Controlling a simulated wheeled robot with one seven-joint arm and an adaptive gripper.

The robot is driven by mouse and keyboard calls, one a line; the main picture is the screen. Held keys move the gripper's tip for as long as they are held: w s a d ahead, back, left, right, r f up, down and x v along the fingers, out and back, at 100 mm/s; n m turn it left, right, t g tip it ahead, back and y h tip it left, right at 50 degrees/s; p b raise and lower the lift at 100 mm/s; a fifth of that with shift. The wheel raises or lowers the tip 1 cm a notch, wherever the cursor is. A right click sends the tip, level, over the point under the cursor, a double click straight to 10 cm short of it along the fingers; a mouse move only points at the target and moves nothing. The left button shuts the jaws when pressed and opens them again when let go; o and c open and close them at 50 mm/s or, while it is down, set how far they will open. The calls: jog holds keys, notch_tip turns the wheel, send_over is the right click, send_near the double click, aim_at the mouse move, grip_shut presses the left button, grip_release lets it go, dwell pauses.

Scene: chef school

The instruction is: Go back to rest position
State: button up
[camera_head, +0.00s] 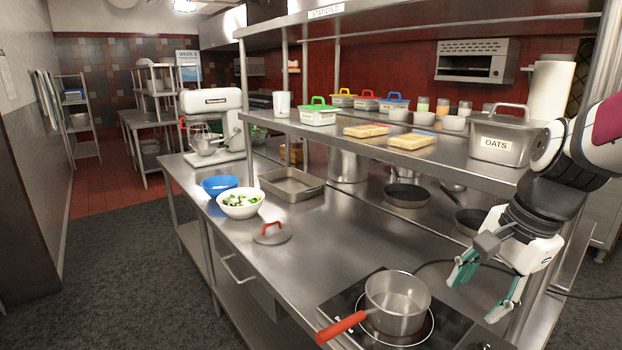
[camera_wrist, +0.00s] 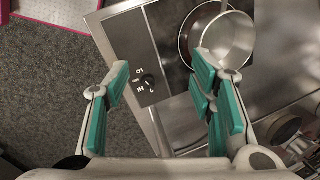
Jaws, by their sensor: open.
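My gripper (camera_head: 487,290) is at the right of the head view, fingers pointing down, open and empty. It hangs above the right end of the steel counter (camera_head: 330,240), to the right of a saucepan (camera_head: 397,303). The saucepan has a red handle and stands on the cooktop (camera_head: 445,322). In the wrist view the teal-padded fingers (camera_wrist: 160,108) are spread wide. The saucepan (camera_wrist: 228,40) shows there beyond the right finger, which hides part of it. The cooktop knob (camera_wrist: 148,80) lies between the fingers in that view.
A lid with a red handle (camera_head: 271,234), a bowl of greens (camera_head: 240,203), a blue bowl (camera_head: 220,185) and a steel tray (camera_head: 291,184) are on the counter. The shelf (camera_head: 440,153) above holds an OATS container (camera_head: 500,140) close to my arm. Pans (camera_head: 407,195) stand below the shelf.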

jog(key=s+a+r+n+t, duration=0.1)
jog(key=s+a+r+n, duration=0.1)
jog(key=s+n, duration=0.4)
jog(key=s+a+r+n+t+h, duration=0.1)
jog(key=s+a+r+n+t, duration=0.1)
jog(key=s+a+n, duration=0.3)
jog(key=shift+s+a+r+n+h, duration=0.15)
jog(key=shift+s+r+n+h, duration=0.15)
jog(key=shift+s+r+n, duration=0.85)
jog(key=shift+w+f+n, duration=0.2)
jog(key=shift+f+n, duration=0.05)
jog(key=shift+f, duration=0.15)
